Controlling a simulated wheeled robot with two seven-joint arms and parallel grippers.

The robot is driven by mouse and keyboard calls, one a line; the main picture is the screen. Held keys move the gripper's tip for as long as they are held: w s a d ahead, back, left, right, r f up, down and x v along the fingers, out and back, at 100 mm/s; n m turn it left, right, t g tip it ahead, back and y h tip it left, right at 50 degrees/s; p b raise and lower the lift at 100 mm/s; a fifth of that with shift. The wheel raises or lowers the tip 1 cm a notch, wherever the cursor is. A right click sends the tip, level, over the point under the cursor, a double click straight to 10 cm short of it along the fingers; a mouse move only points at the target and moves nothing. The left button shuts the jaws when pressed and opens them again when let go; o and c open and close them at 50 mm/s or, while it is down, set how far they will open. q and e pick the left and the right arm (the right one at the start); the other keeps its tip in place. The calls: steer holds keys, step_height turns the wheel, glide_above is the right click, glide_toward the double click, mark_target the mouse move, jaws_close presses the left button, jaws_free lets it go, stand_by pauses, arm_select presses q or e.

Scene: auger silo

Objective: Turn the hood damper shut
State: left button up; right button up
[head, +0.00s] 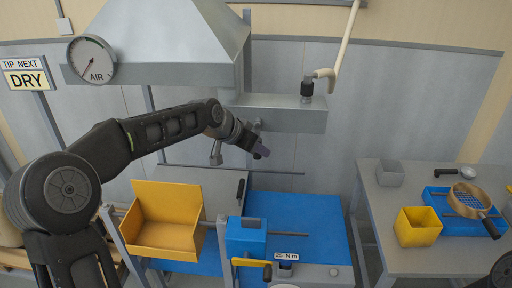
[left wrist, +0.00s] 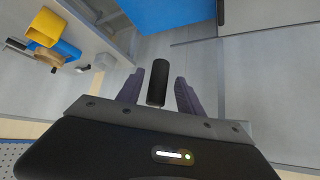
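The grey hood (head: 165,40) fills the upper left of the head view, with a round AIR gauge (head: 91,60) on its front left. My left gripper (head: 261,152) is below the grey box (head: 275,113) at the hood's right. In the left wrist view my left gripper (left wrist: 170,72) has its two purple fingers apart. A black cylindrical grip (left wrist: 158,83) lies between them, with gaps at both sides. It looks like the damper handle, but my gripper hides it in the head view.
Below are a yellow bin (head: 163,230), a blue box (head: 245,238) and a blue surface (head: 310,215). The right table (head: 388,205) holds a yellow cup (head: 418,227) and a sieve (head: 468,199).

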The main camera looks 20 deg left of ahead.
arm_select(q)
steer(key=b+v, duration=0.2)
steer(key=v, duration=0.5)
steer(key=shift+s+r, duration=0.3)
stand_by(0.4)
